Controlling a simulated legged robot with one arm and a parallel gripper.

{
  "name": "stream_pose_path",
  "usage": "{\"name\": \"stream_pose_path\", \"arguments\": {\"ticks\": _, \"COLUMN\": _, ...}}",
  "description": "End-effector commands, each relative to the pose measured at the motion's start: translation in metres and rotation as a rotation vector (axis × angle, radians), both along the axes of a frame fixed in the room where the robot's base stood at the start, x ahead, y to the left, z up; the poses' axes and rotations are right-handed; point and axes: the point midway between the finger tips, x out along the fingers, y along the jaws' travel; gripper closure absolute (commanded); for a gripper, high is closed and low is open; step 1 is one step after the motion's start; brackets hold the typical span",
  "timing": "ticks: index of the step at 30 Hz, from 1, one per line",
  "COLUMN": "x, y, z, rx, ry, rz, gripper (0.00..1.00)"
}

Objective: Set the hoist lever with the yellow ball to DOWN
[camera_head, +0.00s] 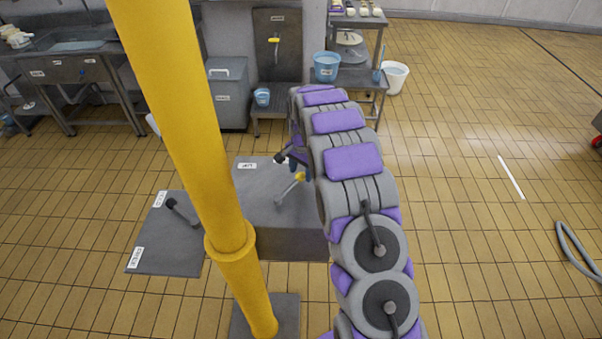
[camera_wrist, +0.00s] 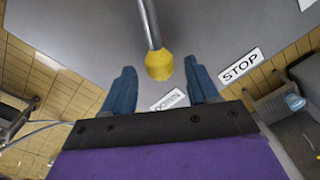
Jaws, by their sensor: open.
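The hoist lever is a grey metal rod with a yellow ball (camera_head: 299,177), slanting up and right from the grey box (camera_head: 262,209). In the wrist view, the yellow ball (camera_wrist: 158,67) appears between the tips of my gripper (camera_wrist: 159,72). Its blue fingers are spread, with a gap on each side of the ball; no contact is visible. A white DOWN label (camera_wrist: 167,99) shows below the ball between the fingers, and a STOP label (camera_wrist: 241,64) lies to the right. In the head view my arm hides most of my gripper.
Another dark-knobbed lever (camera_head: 183,213) is on the left grey plate (camera_head: 165,252). A thick yellow post (camera_head: 185,115) rises in front of the boxes. The tiled floor to the right is mostly clear, with a hose (camera_head: 575,250).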

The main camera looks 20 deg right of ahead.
Motion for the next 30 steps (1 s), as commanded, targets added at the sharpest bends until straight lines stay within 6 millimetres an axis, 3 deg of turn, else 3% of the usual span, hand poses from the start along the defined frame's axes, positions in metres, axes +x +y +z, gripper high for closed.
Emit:
{"name": "stream_pose_path", "arguments": {"ticks": 12, "x": 0.001, "y": -0.001, "z": 0.094, "rx": -0.001, "ry": -0.005, "rz": 0.001, "gripper": 0.41}}
{"name": "stream_pose_path", "arguments": {"ticks": 18, "x": -0.001, "y": -0.001, "z": 0.131, "rx": -0.001, "ry": -0.001, "rz": 0.000, "gripper": 0.41}}
{"name": "stream_pose_path", "arguments": {"ticks": 24, "x": -0.001, "y": -0.001, "z": 0.152, "rx": 0.000, "ry": 0.002, "rz": 0.000, "gripper": 0.41}}
{"name": "stream_pose_path", "arguments": {"ticks": 30, "x": -0.001, "y": -0.001, "z": 0.156, "rx": 0.000, "ry": 0.004, "rz": 0.000, "gripper": 0.41}}
